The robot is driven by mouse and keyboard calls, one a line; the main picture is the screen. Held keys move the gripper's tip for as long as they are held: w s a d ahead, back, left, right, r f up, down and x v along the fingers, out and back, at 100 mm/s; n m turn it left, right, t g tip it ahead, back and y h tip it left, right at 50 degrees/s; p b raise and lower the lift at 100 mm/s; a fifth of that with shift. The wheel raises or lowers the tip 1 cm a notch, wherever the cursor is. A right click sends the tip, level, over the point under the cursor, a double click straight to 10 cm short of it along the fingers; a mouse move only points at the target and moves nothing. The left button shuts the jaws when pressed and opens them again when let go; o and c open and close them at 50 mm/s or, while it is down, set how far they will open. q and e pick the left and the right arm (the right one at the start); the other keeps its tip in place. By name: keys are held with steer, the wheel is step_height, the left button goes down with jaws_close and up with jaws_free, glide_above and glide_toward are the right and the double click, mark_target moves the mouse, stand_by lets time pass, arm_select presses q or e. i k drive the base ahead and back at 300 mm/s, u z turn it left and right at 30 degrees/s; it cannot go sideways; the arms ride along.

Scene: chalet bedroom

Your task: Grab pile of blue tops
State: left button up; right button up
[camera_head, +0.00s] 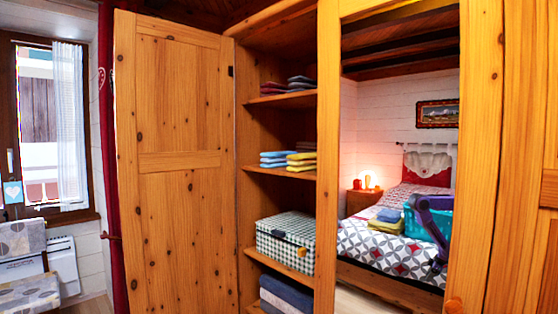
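A pile of folded light blue tops (275,159) lies on the middle shelf of the open wardrobe, on the left half of that shelf. A pile of yellow folded clothes (302,161) lies right beside it, closer to the mirror. A dark grey-blue pile (301,83) and a dark red pile (272,89) lie on the shelf above. Neither of my grippers shows directly in the head view.
The wardrobe door (180,170) stands open on the left. A checkered box (287,242) and dark blue folded textiles (286,293) fill lower shelves. A mirror-like panel shows a bed (375,245), folded clothes, a teal container (428,222) and a purple object (432,225).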

mark_target(274, 159)
steer(key=u, duration=1.6)
steer(key=i, duration=2.25)
steer(key=z, duration=2.35)
